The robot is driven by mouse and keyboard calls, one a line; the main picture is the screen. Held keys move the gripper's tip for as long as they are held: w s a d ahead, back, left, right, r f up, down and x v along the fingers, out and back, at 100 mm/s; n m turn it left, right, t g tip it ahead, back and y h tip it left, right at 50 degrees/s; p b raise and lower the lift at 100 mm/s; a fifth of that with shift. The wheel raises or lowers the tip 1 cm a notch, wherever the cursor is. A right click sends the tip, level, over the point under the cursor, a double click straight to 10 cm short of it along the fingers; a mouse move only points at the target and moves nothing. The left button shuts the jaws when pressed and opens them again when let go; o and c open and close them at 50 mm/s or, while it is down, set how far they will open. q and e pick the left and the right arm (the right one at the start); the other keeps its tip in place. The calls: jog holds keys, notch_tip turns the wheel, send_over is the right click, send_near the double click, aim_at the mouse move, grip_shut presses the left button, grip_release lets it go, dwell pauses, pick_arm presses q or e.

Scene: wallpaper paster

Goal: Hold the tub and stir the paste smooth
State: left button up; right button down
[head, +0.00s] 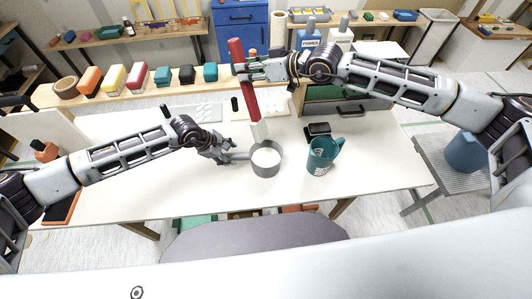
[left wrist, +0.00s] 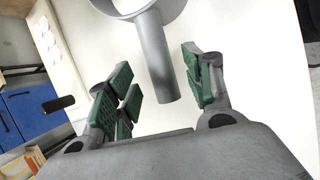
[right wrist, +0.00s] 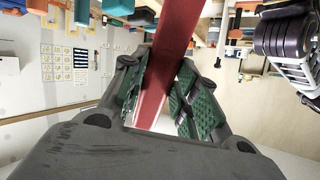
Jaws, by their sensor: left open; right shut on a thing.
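A grey tub (head: 266,170) with a side handle stands upright on the white table, with white paste (head: 266,157) inside. My left gripper (head: 231,155) is open around the tub's handle, which lies between its fingers in the left wrist view (left wrist: 158,65) without visible contact. The red handle also fills the middle of the right wrist view (right wrist: 165,70).
A grey sheet (head: 196,113) lies at the table's back. A shelf behind holds a tape roll (head: 66,88) and several coloured blocks. The table's front left is clear.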

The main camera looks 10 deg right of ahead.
pick_arm(q)
jog(key=v, duration=0.7)
jog(key=shift+a+r, duration=0.2)
jog(key=shift+r, duration=0.15)
jog(key=shift+s, duration=0.1)
jog(key=shift+s, duration=0.1)
